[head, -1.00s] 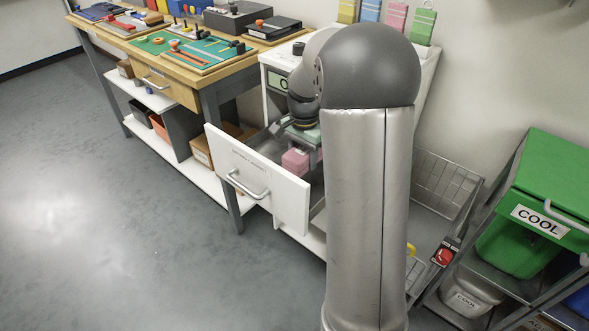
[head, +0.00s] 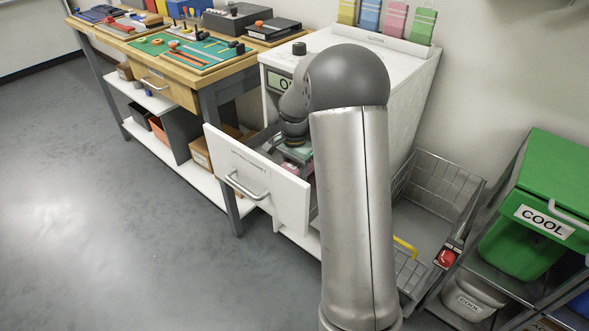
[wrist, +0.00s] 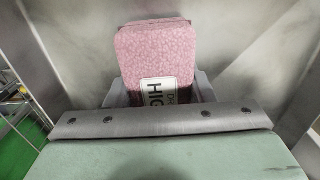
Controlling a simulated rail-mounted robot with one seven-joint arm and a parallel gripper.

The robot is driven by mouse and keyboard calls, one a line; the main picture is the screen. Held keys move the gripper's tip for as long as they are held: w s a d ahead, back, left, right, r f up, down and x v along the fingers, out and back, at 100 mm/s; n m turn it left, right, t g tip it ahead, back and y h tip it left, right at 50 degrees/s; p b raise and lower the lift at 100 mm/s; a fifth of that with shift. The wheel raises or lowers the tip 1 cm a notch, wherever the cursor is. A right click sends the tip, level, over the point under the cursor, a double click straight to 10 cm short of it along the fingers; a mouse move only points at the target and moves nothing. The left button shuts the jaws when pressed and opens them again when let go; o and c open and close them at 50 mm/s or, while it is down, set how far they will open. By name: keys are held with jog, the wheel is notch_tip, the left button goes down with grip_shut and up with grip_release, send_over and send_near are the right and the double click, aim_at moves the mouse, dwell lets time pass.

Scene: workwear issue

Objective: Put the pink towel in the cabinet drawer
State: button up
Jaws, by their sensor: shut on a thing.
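The pink towel (wrist: 155,50) is a folded block with a black-and-white label, seen upside down in the wrist view. My gripper (wrist: 158,92) is shut on it, a grey finger on each side. In the head view the towel (head: 292,169) shows only as a small pink patch behind the drawer front. The cabinet drawer (head: 262,190) is pulled open, with a white front and a bar handle. The gripper and towel are down inside it. Grey drawer walls surround the towel in the wrist view. I cannot tell whether the towel touches the drawer floor.
The white cabinet (head: 400,75) has several coloured packs (head: 395,20) standing on top. A workbench (head: 205,65) stands to the left. A wire basket (head: 440,195) and a green bin (head: 540,195) are to the right. The floor in front of the drawer is clear.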

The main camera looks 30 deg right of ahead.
aim_at(294, 165)
jog(key=o, duration=1.1)
jog(key=shift+f, duration=0.1)
jog(key=shift+c, duration=0.2)
notch_tip(294, 165, up, 12)
jog(key=p, duration=0.2)
